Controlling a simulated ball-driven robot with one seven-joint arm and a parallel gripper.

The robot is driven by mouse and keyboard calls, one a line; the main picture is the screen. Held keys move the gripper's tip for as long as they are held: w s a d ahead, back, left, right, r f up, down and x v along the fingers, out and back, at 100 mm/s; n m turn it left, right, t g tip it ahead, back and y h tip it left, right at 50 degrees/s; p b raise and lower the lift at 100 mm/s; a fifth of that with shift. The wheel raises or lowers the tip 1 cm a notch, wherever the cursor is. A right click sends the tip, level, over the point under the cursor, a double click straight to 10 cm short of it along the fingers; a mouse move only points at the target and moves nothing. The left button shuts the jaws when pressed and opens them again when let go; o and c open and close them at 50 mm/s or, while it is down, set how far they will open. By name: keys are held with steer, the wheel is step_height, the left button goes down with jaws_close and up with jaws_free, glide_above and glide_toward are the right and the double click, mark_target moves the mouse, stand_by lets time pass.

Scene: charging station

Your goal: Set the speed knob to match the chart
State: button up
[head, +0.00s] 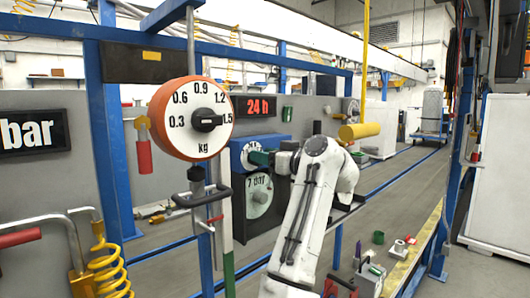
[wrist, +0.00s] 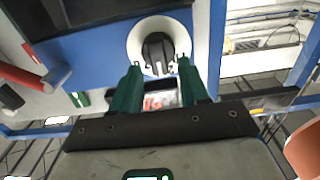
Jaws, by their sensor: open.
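A black knob (wrist: 157,53) sits on a white round dial on a blue panel (wrist: 95,58) in the wrist view. The blue panel (head: 238,160) also shows in the head view, its dial partly hidden by my gripper. My gripper (wrist: 158,66) has green fingers, open, one on each side of the knob's near end; I cannot tell whether they touch it. In the head view my gripper (head: 258,158) is at the panel's right side. A red "24 h" sign (head: 254,107) is above.
A large orange kg dial (head: 188,118) with a black pointer stands left of the panel, close by. A grey bar handle (head: 202,196) sticks out below the kg dial.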

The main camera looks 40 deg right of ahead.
steer(key=shift+w, duration=0.3)
steer(key=shift+c, duration=0.4)
jaws_close()
